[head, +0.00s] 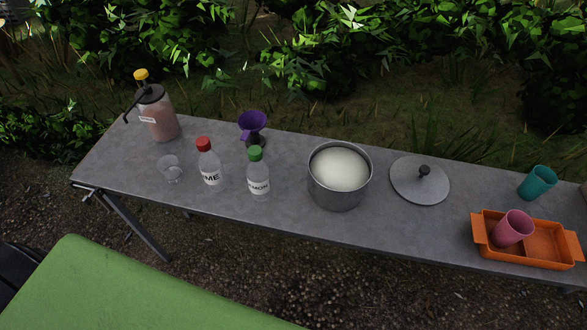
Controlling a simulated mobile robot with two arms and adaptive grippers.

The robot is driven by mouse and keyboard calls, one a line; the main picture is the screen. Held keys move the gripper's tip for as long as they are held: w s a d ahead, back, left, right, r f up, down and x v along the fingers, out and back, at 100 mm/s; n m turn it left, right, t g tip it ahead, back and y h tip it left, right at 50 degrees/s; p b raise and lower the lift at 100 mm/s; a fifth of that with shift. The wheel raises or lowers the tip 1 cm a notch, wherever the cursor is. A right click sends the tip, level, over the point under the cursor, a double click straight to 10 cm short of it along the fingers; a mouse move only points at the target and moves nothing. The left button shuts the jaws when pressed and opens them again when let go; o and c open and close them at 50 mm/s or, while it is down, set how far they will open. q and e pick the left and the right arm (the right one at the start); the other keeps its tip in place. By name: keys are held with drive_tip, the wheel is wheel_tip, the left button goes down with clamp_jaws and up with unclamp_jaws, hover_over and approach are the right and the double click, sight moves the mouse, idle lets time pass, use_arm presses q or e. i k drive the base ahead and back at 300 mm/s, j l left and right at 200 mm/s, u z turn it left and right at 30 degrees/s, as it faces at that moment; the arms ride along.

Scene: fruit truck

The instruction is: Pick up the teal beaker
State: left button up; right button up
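The teal beaker (537,183) stands upright on the grey table (275,213) near its right end, just behind the orange tray. It is apart from the pink cup. Neither of my grippers shows in the head view.
An orange tray (486,244) holds a pink cup (512,228). A pot (338,193) with white contents and a round lid (419,181) stand left of it. Two bottles (209,166) (258,177), a glass (170,168), a purple funnel (252,122) and a dispenser (158,115) stand further left. A green surface (130,290) lies in front.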

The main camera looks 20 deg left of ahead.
sight(531, 188)
drive_tip(key=u, duration=0.2)
drive_tip(key=z, duration=1.3)
drive_tip(key=l, duration=0.3)
drive_tip(key=i+l, duration=0.15)
drive_tip(key=l, duration=0.2)
